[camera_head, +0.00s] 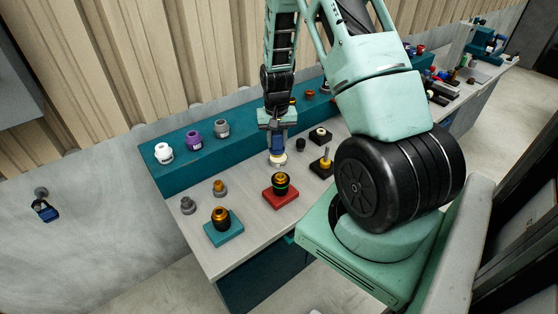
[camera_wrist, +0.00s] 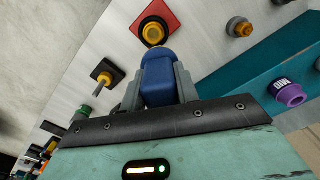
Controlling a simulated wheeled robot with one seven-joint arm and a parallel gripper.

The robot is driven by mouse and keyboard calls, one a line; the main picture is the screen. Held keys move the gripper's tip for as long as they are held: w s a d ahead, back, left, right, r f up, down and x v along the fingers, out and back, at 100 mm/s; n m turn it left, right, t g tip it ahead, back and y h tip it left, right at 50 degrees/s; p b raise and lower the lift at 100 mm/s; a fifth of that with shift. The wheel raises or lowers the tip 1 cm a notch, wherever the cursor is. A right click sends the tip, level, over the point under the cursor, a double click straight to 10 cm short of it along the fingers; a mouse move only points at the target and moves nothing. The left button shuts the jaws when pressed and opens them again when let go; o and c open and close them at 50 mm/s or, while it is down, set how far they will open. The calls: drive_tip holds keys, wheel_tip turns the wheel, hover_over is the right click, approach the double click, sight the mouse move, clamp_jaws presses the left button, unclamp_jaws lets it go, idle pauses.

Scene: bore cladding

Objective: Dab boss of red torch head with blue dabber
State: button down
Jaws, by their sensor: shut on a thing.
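My gripper (camera_head: 277,138) is shut on the blue dabber (camera_head: 277,144), which hangs upright, pale end down, above the bench. In the wrist view the blue dabber (camera_wrist: 158,82) sits between both fingers, its pale end hidden. The red torch head (camera_head: 281,187) is a black body with a gold boss on top, on a red square base. In the head view it stands nearer the camera than the dabber, with a small gap between them. In the wrist view its gold boss (camera_wrist: 153,33) shows just beyond the dabber.
A similar head on a teal base (camera_head: 223,234) stands front left. White (camera_head: 163,153), purple (camera_head: 193,140) and grey (camera_head: 222,128) pots line the teal ledge (camera_head: 178,176).

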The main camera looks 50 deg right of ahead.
drive_tip(key=shift+f+b, duration=0.45)
drive_tip(key=shift+b, duration=0.5)
drive_tip(key=shift+f+b, duration=0.2)
drive_tip(key=shift+b, duration=0.95)
